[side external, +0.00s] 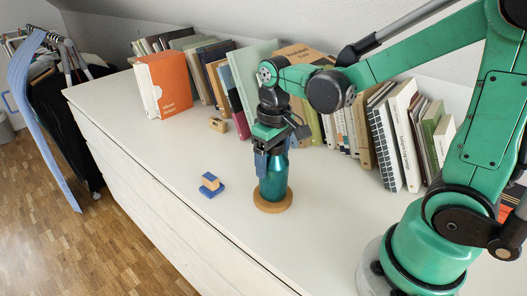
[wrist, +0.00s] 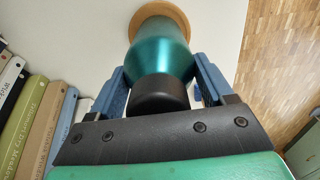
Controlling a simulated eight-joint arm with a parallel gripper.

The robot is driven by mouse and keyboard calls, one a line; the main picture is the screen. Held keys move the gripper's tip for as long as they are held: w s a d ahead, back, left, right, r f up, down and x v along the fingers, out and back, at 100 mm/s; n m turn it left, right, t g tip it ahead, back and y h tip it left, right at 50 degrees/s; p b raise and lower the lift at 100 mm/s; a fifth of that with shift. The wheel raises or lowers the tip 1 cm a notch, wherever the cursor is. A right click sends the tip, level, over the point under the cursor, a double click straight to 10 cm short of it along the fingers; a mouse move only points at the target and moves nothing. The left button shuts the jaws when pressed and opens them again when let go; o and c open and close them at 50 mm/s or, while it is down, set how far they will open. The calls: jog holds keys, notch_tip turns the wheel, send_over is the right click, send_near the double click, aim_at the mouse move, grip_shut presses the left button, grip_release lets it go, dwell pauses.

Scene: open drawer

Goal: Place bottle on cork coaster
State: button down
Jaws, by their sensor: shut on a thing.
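A teal metallic bottle (side external: 273,180) with a black cap stands upright on a round cork coaster (side external: 272,201) on the white dresser top. In the side view its base appears to rest within the coaster's rim. My gripper (side external: 268,152) points down and is shut on the bottle's upper part. In the wrist view the blue fingers of my gripper (wrist: 166,80) lie on either side of the bottle's neck and black cap. The teal bottle (wrist: 158,47) covers most of the coaster (wrist: 160,9), whose edge shows around the base.
A small blue and wooden stamp-like block (side external: 210,187) sits left of the coaster. A small wooden piece (side external: 217,125) lies further back. Books line the back, with an orange one (side external: 170,82) at left. The dresser top in front is clear up to its edge.

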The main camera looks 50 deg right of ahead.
grip_release()
jog(key=shift+f, duration=0.15)
notch_tip(320, 180, up, 12)
jog(key=shift+r, duration=0.2)
dwell(0.4)
jog(key=shift+f, duration=5.3)
jog(key=shift+f, duration=0.1)
